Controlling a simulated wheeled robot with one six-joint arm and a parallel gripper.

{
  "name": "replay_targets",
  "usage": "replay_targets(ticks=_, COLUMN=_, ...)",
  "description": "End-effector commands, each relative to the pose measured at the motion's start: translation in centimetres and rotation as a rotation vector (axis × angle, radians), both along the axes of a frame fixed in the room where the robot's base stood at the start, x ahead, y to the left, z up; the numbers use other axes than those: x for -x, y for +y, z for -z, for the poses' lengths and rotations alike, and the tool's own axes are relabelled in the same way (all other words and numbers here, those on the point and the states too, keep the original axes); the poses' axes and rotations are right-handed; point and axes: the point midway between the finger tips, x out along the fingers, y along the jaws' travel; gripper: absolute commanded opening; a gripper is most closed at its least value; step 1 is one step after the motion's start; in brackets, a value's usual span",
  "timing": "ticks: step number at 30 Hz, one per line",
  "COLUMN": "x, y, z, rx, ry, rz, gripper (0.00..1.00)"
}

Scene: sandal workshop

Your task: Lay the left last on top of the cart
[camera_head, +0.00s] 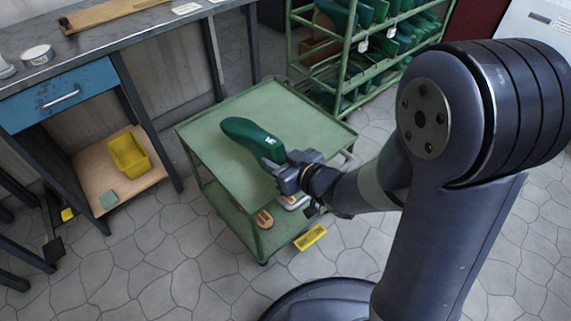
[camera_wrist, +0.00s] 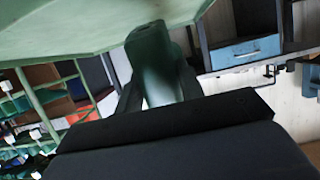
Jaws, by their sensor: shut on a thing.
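A dark green last (camera_head: 252,138) with a small white mark is in my gripper (camera_head: 287,170). My gripper is shut on one end of it. In the head view the last appears over the top of the green cart (camera_head: 305,112); I cannot tell whether it touches the surface. The rest of the cart top is bare.
A green rack (camera_head: 345,75) with several green lasts stands behind the cart. A workbench with a blue drawer (camera_head: 60,95) is at the left, with a yellow bin (camera_head: 128,154) on its lower shelf. Sandals (camera_head: 265,219) lie on the cart's lower shelf.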

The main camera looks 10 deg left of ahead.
Motion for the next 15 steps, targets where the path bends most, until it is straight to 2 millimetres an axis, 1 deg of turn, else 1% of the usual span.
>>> replay_targets(ticks=15, x=-3.0, y=3.5, z=-0.1, rx=-0.003, ry=-0.003, rz=0.000, gripper=0.14)
